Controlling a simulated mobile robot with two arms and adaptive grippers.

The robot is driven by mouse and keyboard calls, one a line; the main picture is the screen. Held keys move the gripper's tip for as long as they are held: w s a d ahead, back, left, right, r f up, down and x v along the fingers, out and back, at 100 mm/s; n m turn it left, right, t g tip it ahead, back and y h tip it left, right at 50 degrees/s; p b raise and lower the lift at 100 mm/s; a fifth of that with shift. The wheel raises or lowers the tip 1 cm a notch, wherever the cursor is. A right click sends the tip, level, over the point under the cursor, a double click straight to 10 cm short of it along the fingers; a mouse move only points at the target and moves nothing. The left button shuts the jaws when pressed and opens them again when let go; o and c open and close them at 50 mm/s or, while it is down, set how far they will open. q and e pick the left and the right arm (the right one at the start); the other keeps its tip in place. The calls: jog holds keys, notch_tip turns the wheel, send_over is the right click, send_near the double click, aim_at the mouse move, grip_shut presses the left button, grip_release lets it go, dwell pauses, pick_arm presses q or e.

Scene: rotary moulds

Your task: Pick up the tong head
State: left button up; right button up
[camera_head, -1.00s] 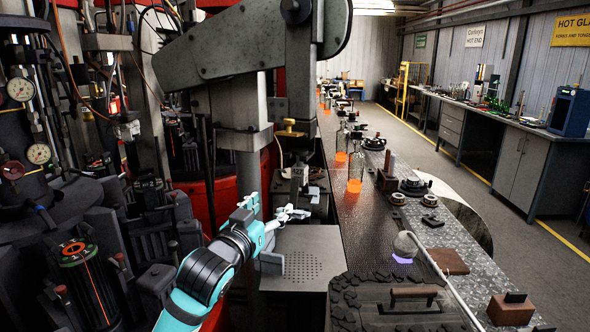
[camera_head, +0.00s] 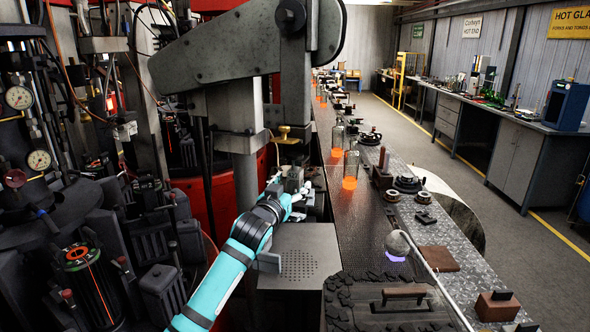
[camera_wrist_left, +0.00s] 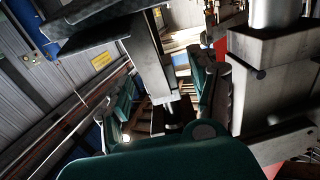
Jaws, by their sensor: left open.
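A small grey metal piece that looks like the tong head (camera_head: 294,177) is below the takeout arm, beyond the perforated plate. My left gripper (camera_head: 292,198) is just in front of it, partly covering its lower part. In the left wrist view a grey upright bar (camera_wrist_left: 147,52), seemingly part of the same piece, stands between the two dark green fingers of my open left gripper (camera_wrist_left: 165,95). I cannot tell whether the fingers touch it. My right gripper is not in view.
The perforated metal plate (camera_head: 300,262) lies below my left wrist. The heavy grey takeout arm (camera_head: 225,50) hangs above. To the right runs a conveyor (camera_head: 352,225) with glowing bottles (camera_head: 350,170). Black mould machinery (camera_head: 90,215) crowds the left side.

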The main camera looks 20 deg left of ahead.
pick_arm(q)
jog(key=shift+w+d, duration=0.15)
jog(key=shift+w, duration=1.25)
grip_shut()
jog(key=shift+r, duration=0.15)
